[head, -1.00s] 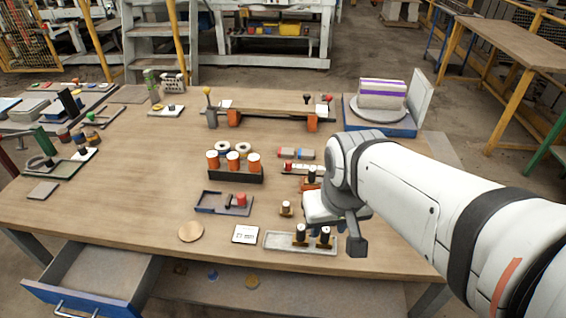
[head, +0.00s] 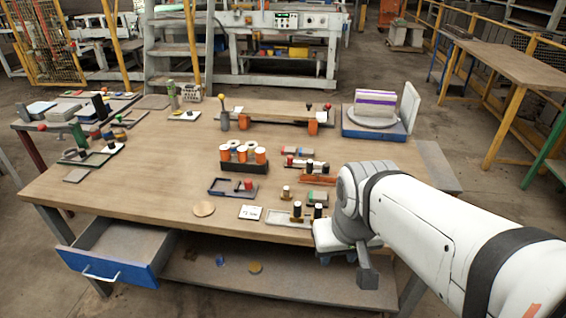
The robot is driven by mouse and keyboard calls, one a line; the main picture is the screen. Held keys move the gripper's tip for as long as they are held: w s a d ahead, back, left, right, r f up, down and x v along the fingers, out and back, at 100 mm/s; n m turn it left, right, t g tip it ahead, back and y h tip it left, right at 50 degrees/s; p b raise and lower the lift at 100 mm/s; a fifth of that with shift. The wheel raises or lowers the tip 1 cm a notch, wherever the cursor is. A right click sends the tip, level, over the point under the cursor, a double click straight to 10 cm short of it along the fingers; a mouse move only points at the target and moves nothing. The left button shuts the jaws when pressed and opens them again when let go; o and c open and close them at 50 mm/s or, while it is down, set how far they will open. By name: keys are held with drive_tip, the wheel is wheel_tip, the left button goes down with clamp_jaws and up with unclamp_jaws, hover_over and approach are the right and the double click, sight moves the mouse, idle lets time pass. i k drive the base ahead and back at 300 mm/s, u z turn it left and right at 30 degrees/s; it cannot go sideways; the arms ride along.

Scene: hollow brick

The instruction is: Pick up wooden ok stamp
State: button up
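Several small stamp-like pieces stand near the table's front edge in the head view. Two with dark handles, a left one (head: 297,210) and a right one (head: 318,211), stand in or on a shallow grey tray (head: 277,219). A smaller one with a brass-coloured base (head: 286,193) stands upright just behind the tray. No "ok" marking is readable, so I cannot tell which is the wooden ok stamp. My gripper (head: 366,268) is at the front edge, right of the tray and apart from these pieces.
A white printed card (head: 250,213) and a round wooden disc (head: 204,209) lie left of the tray. A dark rack (head: 245,167) holds orange and white spools behind. An open blue-fronted drawer (head: 118,262) juts out at front left. The table's left middle is clear.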

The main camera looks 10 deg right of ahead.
sight(285, 196)
drive_tip(key=u, duration=0.15)
drive_tip(key=i, duration=0.95)
drive_tip(key=z, duration=0.05)
